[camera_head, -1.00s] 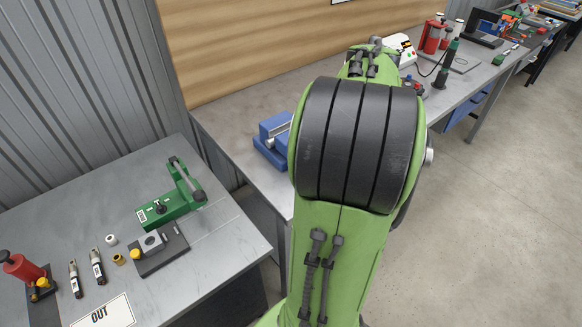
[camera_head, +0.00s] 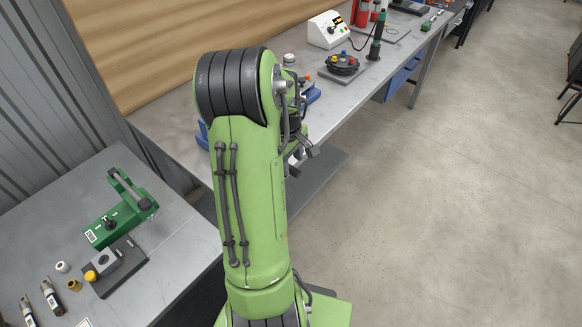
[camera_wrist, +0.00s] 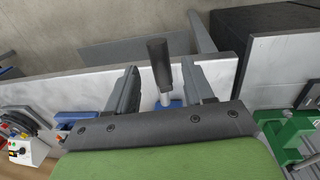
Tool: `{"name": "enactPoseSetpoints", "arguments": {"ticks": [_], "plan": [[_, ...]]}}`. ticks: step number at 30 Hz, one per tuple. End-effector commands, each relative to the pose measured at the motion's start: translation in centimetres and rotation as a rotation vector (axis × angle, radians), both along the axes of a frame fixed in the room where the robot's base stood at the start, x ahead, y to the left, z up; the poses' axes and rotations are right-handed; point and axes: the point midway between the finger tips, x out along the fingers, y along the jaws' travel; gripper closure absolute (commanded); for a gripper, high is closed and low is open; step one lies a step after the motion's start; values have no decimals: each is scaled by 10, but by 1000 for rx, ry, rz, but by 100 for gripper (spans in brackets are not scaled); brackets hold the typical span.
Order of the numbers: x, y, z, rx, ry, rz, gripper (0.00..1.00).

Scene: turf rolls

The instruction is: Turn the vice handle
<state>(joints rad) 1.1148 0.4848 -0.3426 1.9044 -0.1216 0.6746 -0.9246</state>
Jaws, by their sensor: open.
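The vice handle (camera_wrist: 158,63) has a dark grip on a short metal rod and shows in the wrist view. It stands between the two spread fingers of my gripper (camera_wrist: 160,75), with a gap visible on both sides. My gripper is open and empty. The blue vice (camera_head: 203,136) on the long bench is mostly hidden behind my arm in the head view. Small blue patches show past the gripper in the wrist view, and most of the vice body is hidden there.
A green clamp-like device (camera_head: 121,210) and a dark block fixture (camera_head: 116,266) stand on the left table (camera_head: 185,240). A white control box (camera_head: 328,30) and a black round fixture with coloured knobs (camera_head: 343,64) sit farther along the bench. The floor (camera_head: 430,210) at right is clear.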

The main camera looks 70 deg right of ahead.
Motion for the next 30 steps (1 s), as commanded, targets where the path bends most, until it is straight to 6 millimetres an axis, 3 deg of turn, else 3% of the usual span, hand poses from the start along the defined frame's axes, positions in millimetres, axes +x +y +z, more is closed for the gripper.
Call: {"name": "enactPoseSetpoints", "arguments": {"ticks": [1,6,14,24,30], "plan": [[-1,0,-11,4,1,-1,48],[-1,-3,-29,1,0,0,48],[-1,-3,-31,-1,-1,0,48],[-1,-3,-31,-1,-1,0,98],[-1,-3,-31,-1,-1,0,100]]}}
